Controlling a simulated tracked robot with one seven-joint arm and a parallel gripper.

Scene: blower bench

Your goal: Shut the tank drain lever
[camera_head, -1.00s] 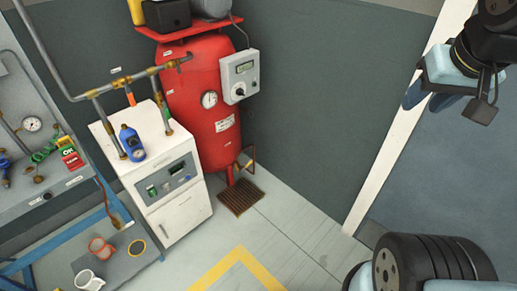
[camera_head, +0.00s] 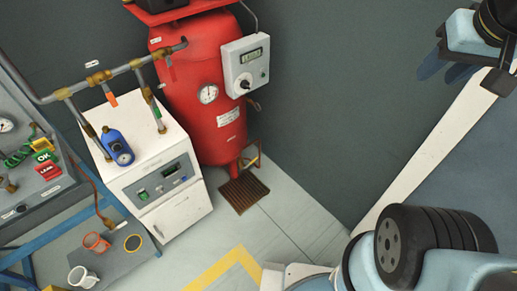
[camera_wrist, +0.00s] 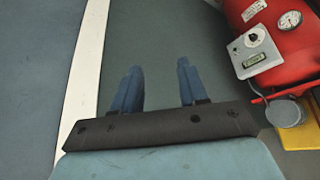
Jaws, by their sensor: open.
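The red tank (camera_head: 203,90) stands against the dark wall in the head view, and part of it shows at the upper right of the wrist view (camera_wrist: 292,50). At its foot is a brass-coloured drain pipe (camera_head: 251,158) above a brown floor grate (camera_head: 243,191). The lever on it is too small to make out. My gripper (camera_head: 447,68) is at the upper right of the head view, well apart from the tank. In the wrist view its two blue fingers (camera_wrist: 158,85) are spread with nothing between them.
A grey control box (camera_head: 245,64) is fixed to the tank's front. A white cabinet (camera_head: 175,205) with a blue gauge unit (camera_head: 117,146) stands left of the tank. The floor right of the grate is clear.

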